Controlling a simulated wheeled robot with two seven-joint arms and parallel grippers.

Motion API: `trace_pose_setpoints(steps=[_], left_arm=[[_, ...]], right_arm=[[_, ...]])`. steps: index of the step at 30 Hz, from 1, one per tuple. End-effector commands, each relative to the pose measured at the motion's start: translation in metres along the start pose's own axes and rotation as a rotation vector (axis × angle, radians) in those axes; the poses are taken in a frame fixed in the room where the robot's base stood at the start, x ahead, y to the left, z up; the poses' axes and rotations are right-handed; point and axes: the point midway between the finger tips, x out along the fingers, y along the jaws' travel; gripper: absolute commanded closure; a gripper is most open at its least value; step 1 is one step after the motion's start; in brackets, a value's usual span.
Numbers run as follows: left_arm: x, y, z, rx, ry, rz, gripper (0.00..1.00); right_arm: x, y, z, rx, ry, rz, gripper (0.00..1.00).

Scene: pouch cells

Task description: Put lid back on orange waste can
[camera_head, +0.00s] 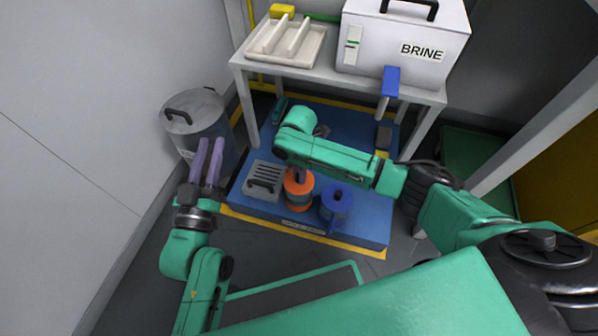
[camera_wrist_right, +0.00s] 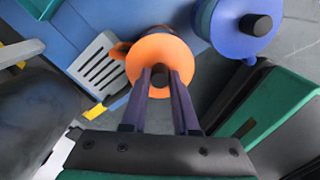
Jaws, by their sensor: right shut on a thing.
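The orange waste can (camera_head: 299,204) stands on the blue platform, left of a blue can (camera_head: 336,206). Its round orange lid (camera_wrist_right: 150,52) has a black knob (camera_wrist_right: 159,76). My right gripper (camera_wrist_right: 160,74) points down and is shut on this knob, with a finger on either side. The lid is over the orange can and looks level; I cannot tell whether it rests on the rim or hangs just above it. My right forearm partly covers the spot in the head view. My left gripper (camera_head: 209,147) is open and empty in front of a grey can.
A grey slotted box (camera_head: 264,180) sits close on the left of the orange can. The lidded grey can (camera_head: 196,115) stands by the wall. A white table (camera_head: 335,78) behind carries a tray (camera_head: 286,42) and a BRINE box (camera_head: 402,45). Yellow tape edges the blue platform (camera_head: 370,226).

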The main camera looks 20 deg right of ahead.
Motion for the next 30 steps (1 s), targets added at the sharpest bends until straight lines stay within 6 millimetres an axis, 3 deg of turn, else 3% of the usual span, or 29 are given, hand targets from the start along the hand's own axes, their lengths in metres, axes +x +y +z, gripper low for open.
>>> trace_pose_setpoints(steps=[30], left_arm=[[0.0014, 0.0012, -0.0054, 0.000, 0.000, 0.000, 0.67]], right_arm=[[0.0035, 0.0001, -0.0005, -0.001, 0.001, 0.000, 1.00]])
